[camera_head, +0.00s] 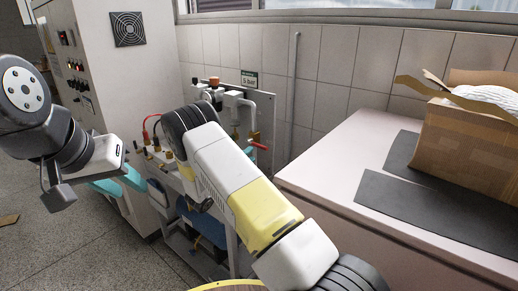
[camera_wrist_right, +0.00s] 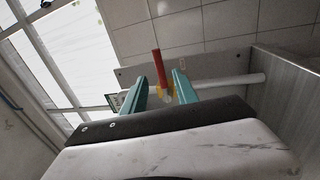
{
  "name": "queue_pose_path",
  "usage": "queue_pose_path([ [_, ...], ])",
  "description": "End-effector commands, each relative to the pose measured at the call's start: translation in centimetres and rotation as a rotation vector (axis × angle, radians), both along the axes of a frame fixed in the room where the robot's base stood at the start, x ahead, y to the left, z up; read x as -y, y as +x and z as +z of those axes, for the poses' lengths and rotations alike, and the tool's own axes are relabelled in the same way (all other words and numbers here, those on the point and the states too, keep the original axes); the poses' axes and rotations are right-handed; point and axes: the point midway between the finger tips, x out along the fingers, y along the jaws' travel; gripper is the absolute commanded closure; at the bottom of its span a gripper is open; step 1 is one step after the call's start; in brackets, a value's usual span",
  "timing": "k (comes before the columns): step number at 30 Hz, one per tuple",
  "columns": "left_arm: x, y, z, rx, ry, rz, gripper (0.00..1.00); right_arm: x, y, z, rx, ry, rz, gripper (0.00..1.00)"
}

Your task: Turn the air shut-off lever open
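The red shut-off lever (camera_head: 258,146) sits on a pipe fitting at the right side of the air unit in the head view. In the right wrist view the lever (camera_wrist_right: 159,68) points up from a yellow valve body (camera_wrist_right: 166,94) on a pale horizontal pipe. My right gripper (camera_wrist_right: 160,86) is open, with its teal fingers on either side of the valve in that view; whether they touch it I cannot tell.
A grey control cabinet (camera_head: 125,75) stands at the left. A pale bench (camera_head: 345,150) with dark mats (camera_head: 430,208) and an open cardboard box (camera_head: 465,145) is at the right. Hoses and pipes crowd the air unit. A "5 bar" sign (camera_head: 249,80) hangs behind it.

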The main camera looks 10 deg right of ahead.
Motion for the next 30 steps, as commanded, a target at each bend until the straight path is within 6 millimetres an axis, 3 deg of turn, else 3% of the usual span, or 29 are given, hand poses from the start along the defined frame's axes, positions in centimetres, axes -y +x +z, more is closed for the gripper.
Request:
queue_pose_path([
  [15, 0.0, 0.0, 0.0, 0.0, 0.0, 0.0, 0.64, 5.2, 4.1, 1.4, 0.004, -0.001, 0.002, 0.65],
  [27, 0.0, 0.0, 0.0, 0.0, 0.0, 0.0, 0.64, 6.0, 4.7, 1.5, 0.002, -0.002, 0.002, 0.65],
  [30, 0.0, 0.0, 0.0, 0.0, 0.0, 0.0, 0.64, 6.0, 4.7, 1.5, 0.002, -0.002, 0.002, 0.82],
])
